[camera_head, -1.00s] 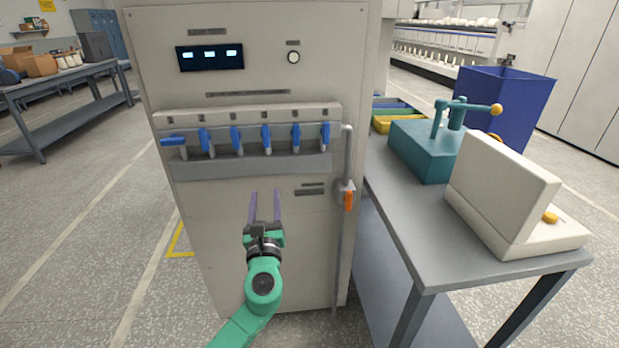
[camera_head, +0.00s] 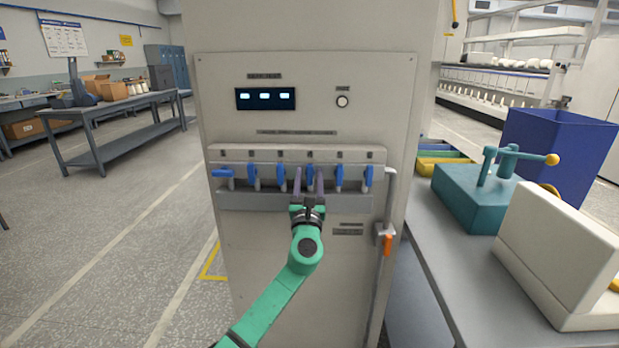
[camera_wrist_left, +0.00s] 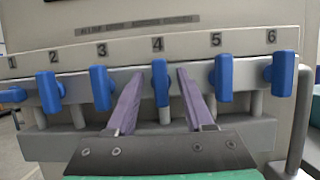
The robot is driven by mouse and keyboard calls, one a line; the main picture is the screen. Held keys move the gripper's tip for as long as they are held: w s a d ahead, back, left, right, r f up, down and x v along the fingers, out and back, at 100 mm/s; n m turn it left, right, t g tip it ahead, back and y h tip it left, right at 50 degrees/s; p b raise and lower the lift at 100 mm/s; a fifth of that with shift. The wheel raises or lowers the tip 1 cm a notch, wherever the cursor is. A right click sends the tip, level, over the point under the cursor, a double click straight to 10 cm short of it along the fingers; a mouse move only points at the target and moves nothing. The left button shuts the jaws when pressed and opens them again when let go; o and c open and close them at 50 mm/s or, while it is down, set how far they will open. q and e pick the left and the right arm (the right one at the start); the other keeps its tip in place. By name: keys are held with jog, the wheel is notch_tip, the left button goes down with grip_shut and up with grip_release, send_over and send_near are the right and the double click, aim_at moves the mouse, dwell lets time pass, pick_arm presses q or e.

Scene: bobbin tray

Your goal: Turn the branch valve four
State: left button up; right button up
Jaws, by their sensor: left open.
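Branch valve four (camera_head: 309,174) has a blue handle standing upright in the row on the cabinet front. In the left wrist view its handle (camera_wrist_left: 160,83) sits under the label 4. My left gripper (camera_head: 308,177) is open, with its purple fingers pointing at the row. In the wrist view one finger lies on each side of handle four, with gaps showing on both sides. I cannot tell how deep the fingertips reach beside it. My right gripper is not in view.
Neighbouring handles three (camera_wrist_left: 101,87) and five (camera_wrist_left: 223,77) stand upright close outside the fingers. Handle one (camera_head: 222,173) lies sideways. An orange-handled pipe valve (camera_head: 388,245) is at the lower right. A grey table (camera_head: 455,275) with a teal device (camera_head: 470,197) stands at the right.

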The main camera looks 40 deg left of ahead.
pick_arm(q)
grip_shut()
